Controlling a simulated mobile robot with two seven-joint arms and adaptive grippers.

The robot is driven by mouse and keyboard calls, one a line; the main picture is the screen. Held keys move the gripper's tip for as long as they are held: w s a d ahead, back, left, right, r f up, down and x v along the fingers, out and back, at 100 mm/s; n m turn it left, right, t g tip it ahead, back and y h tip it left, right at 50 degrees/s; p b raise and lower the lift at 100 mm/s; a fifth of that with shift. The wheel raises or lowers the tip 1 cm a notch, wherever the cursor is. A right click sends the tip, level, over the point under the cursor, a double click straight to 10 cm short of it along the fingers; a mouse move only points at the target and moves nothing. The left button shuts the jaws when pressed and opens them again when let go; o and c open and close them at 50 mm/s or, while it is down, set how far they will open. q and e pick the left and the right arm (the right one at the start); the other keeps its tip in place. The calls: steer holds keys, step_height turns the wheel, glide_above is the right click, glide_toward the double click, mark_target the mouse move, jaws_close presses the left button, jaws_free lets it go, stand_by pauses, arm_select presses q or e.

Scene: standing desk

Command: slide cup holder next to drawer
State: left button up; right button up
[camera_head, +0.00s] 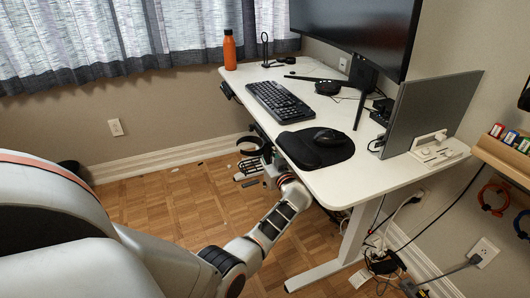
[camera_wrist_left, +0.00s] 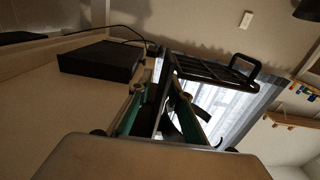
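The black cup holder (camera_head: 250,146) is at the desk's near-left edge, its ring standing out over the floor. My left gripper (camera_head: 250,171) is beside and just below it, partly hidden by my wrist. In the left wrist view, the teal-padded fingers of the left gripper (camera_wrist_left: 160,112) stand apart, with dark parts of the cup holder (camera_wrist_left: 190,122) between or just beyond them. Whether they grip it is unclear. A black box that looks like the drawer (camera_wrist_left: 100,61) is mounted under the desktop in the wrist view. My right gripper is out of view.
The white desk (camera_head: 385,172) bears a keyboard (camera_head: 279,102), mouse (camera_head: 328,137) on a pad, an orange bottle (camera_head: 229,51) and monitors. A black slotted rack (camera_wrist_left: 215,72) shows beyond the gripper.

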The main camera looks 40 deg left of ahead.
arm_select(q)
steer(key=shift+d, duration=0.1)
steer(key=v, duration=0.7)
steer(key=shift+d, duration=0.2)
steer(key=shift+s, duration=0.15)
stand_by(0.4)
